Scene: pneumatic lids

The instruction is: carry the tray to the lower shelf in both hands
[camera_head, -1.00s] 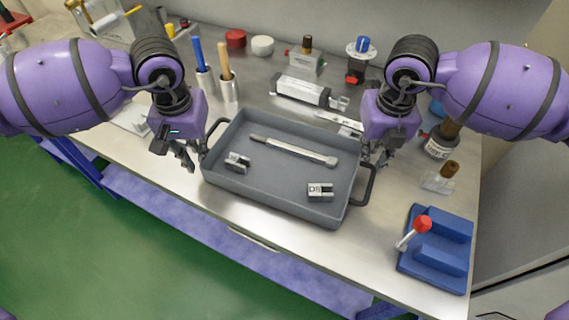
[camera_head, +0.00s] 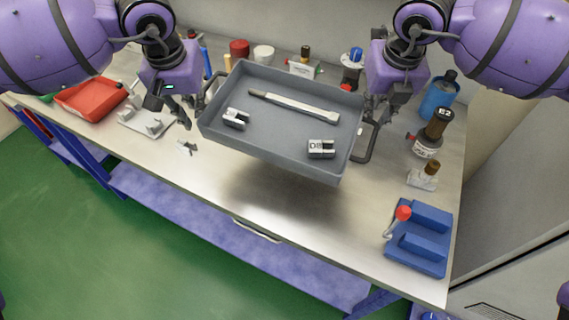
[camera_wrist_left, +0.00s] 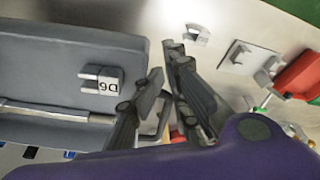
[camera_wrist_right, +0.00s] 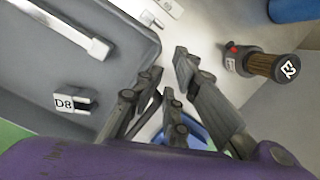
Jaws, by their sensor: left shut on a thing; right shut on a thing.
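The grey tray (camera_head: 270,137) is held up above the bench, with a shadow below it. It carries a long metal bar (camera_head: 295,106) and two small blocks, D6 (camera_head: 235,119) and D8 (camera_head: 321,149). My left gripper (camera_head: 190,112) is shut at the tray's left handle (camera_head: 213,84). My right gripper (camera_head: 372,112) is shut at the right handle (camera_head: 371,150). In the wrist views, the left fingers (camera_wrist_left: 165,62) and right fingers (camera_wrist_right: 165,78) are beside the tray's ends.
The steel bench top (camera_head: 270,215) is clear in front of the tray. A red bin (camera_head: 92,98) is at the left. Green floor (camera_head: 120,270) lies in front.

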